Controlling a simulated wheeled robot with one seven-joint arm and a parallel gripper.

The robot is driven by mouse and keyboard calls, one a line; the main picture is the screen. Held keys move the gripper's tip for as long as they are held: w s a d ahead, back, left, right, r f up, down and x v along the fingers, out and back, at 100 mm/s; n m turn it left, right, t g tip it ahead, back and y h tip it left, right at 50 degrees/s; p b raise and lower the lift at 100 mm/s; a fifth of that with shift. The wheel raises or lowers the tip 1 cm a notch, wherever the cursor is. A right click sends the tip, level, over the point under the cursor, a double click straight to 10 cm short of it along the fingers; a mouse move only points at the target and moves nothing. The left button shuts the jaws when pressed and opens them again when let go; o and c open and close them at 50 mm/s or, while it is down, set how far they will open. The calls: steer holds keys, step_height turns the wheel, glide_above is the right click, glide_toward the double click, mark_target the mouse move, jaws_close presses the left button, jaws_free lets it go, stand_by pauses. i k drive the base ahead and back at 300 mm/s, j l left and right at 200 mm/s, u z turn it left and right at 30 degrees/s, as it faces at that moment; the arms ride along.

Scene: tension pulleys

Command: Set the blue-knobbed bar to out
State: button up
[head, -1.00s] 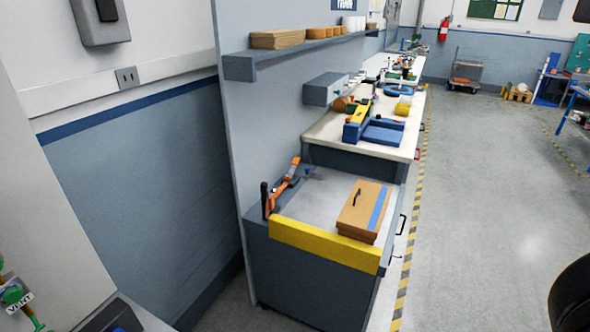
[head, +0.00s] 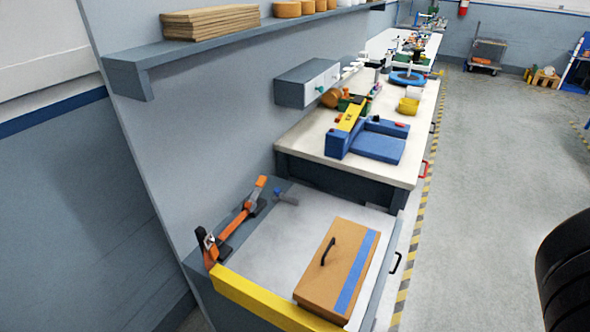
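A small grey bar with a blue knob (head: 279,192) is at the back of the near bench top, beside the wall panel. It is small in the head view, and I cannot tell how its far end is fixed or which setting it is at. An orange bar (head: 238,221) on dark mounts runs along the wall side of the same bench, left of the blue knob. My gripper is not in view.
A brown box (head: 314,272) with a black handle and blue stripe lies on the near bench. A yellow rail (head: 262,303) edges its front. A shelf (head: 135,70) juts out above. A black ribbed round thing (head: 567,275) is at right. The floor (head: 480,200) between is clear.

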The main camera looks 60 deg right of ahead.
mark_target(279, 195)
steer(key=l, duration=1.5)
steer(key=i+l, duration=0.1)
steer(key=l, duration=1.4)
